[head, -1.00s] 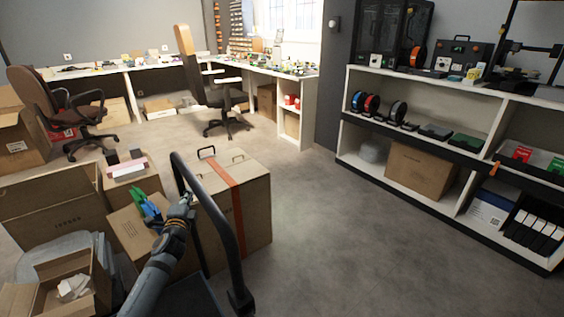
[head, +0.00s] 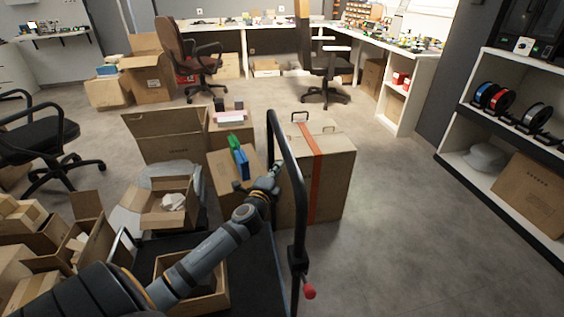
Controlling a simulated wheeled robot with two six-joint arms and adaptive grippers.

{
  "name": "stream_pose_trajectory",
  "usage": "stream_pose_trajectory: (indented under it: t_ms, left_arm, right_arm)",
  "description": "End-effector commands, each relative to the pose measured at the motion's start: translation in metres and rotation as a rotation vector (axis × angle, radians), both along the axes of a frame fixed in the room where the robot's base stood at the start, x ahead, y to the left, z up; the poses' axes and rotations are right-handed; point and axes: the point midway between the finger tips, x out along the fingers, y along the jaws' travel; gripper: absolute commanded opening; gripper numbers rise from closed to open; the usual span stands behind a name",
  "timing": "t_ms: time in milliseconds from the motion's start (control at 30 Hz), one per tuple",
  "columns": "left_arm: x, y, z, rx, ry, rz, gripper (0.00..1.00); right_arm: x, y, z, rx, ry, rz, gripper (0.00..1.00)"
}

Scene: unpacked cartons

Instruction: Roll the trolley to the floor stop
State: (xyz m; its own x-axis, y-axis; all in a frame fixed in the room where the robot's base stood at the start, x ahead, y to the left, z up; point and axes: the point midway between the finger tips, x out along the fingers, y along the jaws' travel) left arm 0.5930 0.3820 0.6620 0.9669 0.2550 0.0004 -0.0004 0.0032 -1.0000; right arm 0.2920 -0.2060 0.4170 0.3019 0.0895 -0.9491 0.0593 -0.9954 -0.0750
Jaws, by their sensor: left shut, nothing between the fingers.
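The trolley has a black tubular push handle (head: 292,190) and a dark flat deck (head: 255,272), low in the middle of the head view. A red knob (head: 309,291) sits at the foot of the near handle post. My left arm comes in from the lower left over the deck. My left gripper (head: 272,176) is shut and empty, close beside the handle's tube. I cannot tell whether it touches it. I cannot make out a floor stop. My right gripper is not in view.
A tall carton with an orange strap (head: 330,185) stands just beyond the handle. Open cartons (head: 165,135) crowd the left, with an office chair (head: 45,140) beyond. Shelving (head: 470,160) lines the right. The grey floor (head: 400,230) between carton and shelving is clear.

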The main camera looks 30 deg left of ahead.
Motion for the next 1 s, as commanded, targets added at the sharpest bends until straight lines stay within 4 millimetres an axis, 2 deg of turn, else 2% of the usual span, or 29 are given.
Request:
stream_pose_trajectory:
  t_ms: [567, 667, 767, 867, 900, 1000]
  left_arm:
    - [-0.003, -0.001, 0.000, 0.000, 0.000, 0.000, 0.00]
    - [-0.008, -0.002, -0.009, -0.042, 0.015, 0.013, 0.00]
    - [-0.032, -0.008, -0.048, -0.227, 0.084, 0.079, 0.00]
    - [-0.078, -0.024, -0.111, -0.523, 0.218, 0.203, 0.00]
    - [-0.101, -0.034, -0.136, -0.644, 0.280, 0.259, 0.00]
    - [-0.151, -0.062, -0.182, -0.883, 0.417, 0.380, 0.00]
  right_arm:
    - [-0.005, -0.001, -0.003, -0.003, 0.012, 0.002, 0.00]
    - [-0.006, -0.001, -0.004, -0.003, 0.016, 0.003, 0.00]
    - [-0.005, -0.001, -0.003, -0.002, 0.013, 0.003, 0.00]
    - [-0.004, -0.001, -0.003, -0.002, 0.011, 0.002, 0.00]
    - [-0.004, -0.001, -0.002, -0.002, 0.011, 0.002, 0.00]
    - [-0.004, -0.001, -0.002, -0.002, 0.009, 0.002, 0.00]
